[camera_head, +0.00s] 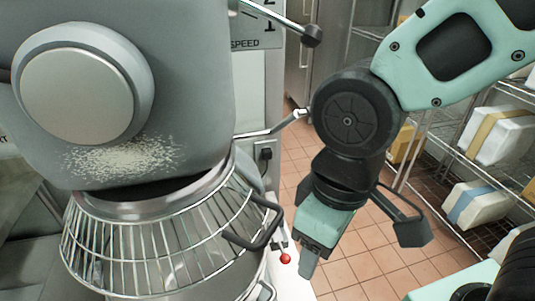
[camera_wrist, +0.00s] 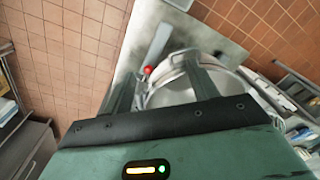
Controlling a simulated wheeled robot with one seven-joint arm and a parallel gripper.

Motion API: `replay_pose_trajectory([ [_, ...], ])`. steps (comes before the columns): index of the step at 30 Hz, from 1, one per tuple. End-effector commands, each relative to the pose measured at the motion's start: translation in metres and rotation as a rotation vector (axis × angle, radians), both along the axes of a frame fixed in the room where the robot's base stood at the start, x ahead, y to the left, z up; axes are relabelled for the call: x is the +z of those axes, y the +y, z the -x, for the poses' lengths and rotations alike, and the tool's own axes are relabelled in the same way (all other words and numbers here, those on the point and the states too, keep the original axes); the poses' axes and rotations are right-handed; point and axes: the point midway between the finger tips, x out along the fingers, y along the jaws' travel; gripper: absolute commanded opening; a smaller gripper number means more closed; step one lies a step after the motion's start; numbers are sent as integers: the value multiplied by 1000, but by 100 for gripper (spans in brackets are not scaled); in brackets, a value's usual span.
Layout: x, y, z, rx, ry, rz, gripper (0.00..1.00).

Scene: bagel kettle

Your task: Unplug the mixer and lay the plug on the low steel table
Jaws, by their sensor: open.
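The mixer (camera_head: 180,85) fills the left of the head view, grey with a round hub and a wire guard (camera_head: 150,235) over its bowl. A small black plug (camera_head: 266,153) sits at an outlet on the light panel behind the mixer, and a dark cord seems to hang from it. My gripper (camera_head: 306,268) points down to the right of the bowl guard, lower and nearer than the plug, apart from it. In the wrist view my gripper (camera_wrist: 162,85) is open with nothing held. There the bowl (camera_wrist: 172,95) lies beyond the fingers. I cannot make out the low steel table for certain.
A red-knobbed lever (camera_head: 285,258) is close left of my fingertips, and the knob also shows in the wrist view (camera_wrist: 148,70). A black guard handle (camera_head: 262,228) juts out nearby. Wire shelves (camera_head: 450,150) with wrapped packs stand at right. Tiled floor (camera_head: 365,255) between is open.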

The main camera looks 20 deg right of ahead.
Motion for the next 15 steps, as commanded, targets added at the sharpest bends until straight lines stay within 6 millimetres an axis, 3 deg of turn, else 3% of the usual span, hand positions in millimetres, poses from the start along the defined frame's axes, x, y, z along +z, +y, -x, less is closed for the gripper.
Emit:
replay_pose_trajectory([
  [5,-40,-15,-22,-84,-18,-12,58],
  [8,-76,-33,-46,-176,-43,-23,58],
  [13,-144,-71,-97,-332,-120,-55,58],
  [15,-174,-81,-128,-367,-186,-84,58],
])
